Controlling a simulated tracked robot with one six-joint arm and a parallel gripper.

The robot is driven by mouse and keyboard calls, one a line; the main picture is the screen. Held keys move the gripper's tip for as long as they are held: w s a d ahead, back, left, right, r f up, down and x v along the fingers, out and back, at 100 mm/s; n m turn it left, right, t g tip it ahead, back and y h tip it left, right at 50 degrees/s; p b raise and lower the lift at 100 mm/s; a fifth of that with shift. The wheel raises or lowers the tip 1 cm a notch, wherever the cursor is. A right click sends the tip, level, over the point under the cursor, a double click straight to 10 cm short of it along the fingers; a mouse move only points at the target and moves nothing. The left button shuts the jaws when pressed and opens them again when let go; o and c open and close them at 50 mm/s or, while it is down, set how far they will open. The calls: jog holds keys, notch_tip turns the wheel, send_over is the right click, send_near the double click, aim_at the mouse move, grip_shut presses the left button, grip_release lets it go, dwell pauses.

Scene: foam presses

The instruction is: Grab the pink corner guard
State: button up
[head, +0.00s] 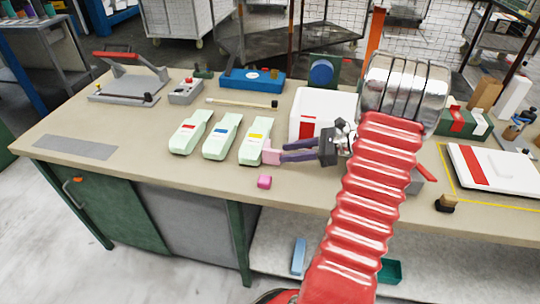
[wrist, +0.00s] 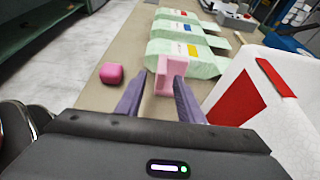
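The pink corner guard (head: 270,152) is a small light-pink angled piece beside the yellow-labelled pale green pack (head: 255,141). In the wrist view the guard (wrist: 166,70) is just ahead of and partly between my fingertips. My gripper (head: 283,151) has two dark purple fingers, spread apart and pointing left in the head view. In the wrist view my gripper (wrist: 160,80) shows a gap between the left fingertip and the guard; the right fingertip overlaps part of it. Whether that finger touches it, I cannot tell.
A bright pink block (head: 264,182) lies near the table's front edge. Two more pale green packs (head: 221,138) (head: 189,132) stand to the left. A white box with a red patch (head: 318,108) is close behind my gripper. The table's front left is clear.

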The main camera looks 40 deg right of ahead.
aim_at(280, 151)
jog(key=x, duration=0.4)
jog(key=shift+d, duration=0.1)
jog(key=shift+c, duration=0.3)
grip_shut()
